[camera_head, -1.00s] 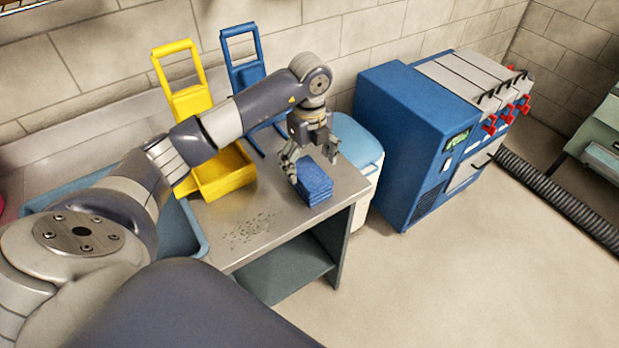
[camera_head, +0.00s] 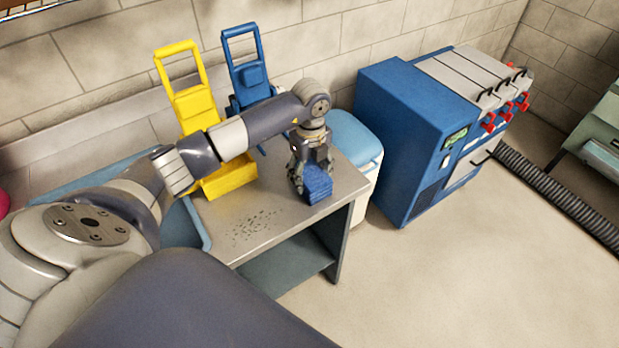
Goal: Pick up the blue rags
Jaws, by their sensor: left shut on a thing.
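The blue rags (camera_head: 318,187) are a folded stack near the right end of the metal table (camera_head: 270,222). My left gripper (camera_head: 311,182) reaches down over the stack from above, with its fingers at the stack's sides, and is shut on the rags. The gripper covers the back part of the stack. I cannot tell whether the stack still touches the tabletop. My right gripper does not show.
A yellow caddy (camera_head: 232,178) and a blue one (camera_head: 243,75) stand behind my left arm. A light-blue-lidded bin (camera_head: 355,138) stands beside the table's right end. A large blue machine (camera_head: 400,130) with a ribbed hose (camera_head: 560,195) is farther right. Dark specks (camera_head: 255,226) lie on the tabletop.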

